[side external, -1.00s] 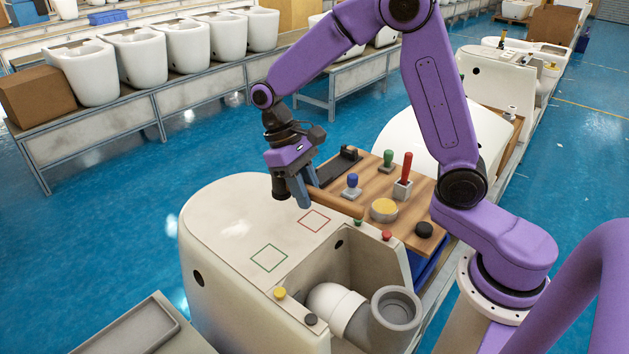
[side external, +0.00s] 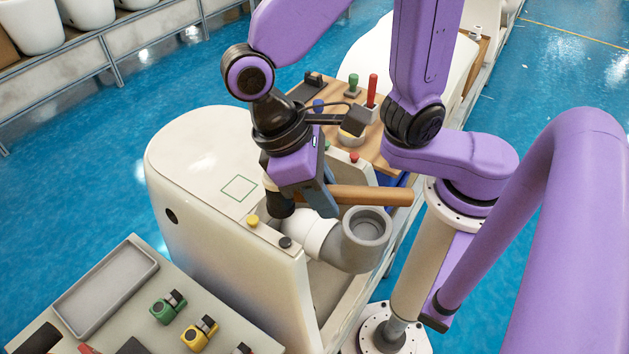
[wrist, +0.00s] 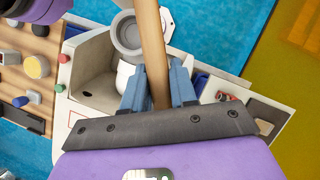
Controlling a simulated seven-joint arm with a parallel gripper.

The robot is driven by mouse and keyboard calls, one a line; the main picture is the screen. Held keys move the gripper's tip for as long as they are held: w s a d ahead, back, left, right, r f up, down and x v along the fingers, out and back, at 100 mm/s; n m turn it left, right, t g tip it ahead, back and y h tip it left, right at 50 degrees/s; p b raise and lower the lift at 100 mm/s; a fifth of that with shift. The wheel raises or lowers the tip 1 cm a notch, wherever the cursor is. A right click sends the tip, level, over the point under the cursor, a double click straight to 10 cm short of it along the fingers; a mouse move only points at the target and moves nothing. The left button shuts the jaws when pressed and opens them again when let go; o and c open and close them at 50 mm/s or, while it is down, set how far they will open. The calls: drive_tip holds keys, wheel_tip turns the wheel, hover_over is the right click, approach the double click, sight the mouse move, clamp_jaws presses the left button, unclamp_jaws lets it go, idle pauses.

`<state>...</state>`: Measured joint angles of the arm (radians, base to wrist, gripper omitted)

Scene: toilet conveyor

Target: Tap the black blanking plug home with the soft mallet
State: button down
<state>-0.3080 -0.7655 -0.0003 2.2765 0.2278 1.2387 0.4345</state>
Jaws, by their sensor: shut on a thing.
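The black blanking plug (side external: 285,242) sits in the ceramic rim's near corner in the side view. I cannot tell how deep it is seated. My gripper (side external: 326,203) is shut on the mallet's wooden handle (side external: 375,195), which points right across the grey pipe elbow. The mallet's dark head (side external: 281,204) shows partly beneath my gripper, just above and behind the plug in the picture; their gap in depth is unclear. In the wrist view, my fingers (wrist: 158,88) clasp the handle (wrist: 151,40) from both sides. The head and black plug are hidden there.
A yellow plug (side external: 253,221) is beside the black one; a red plug (side external: 354,157) is farther back. The grey pipe elbow (side external: 366,226) stands close under the handle. A wooden tool board (side external: 378,150) lies behind; a grey tray (side external: 105,285) and coloured fittings lie front left.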

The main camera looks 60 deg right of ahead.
drive_tip(key=shift+f, duration=1.3)
drive_tip(key=shift+f, duration=0.15)
wheel_tip(320, 180, down, 6)
drive_tip(key=shift+r, duration=2.5)
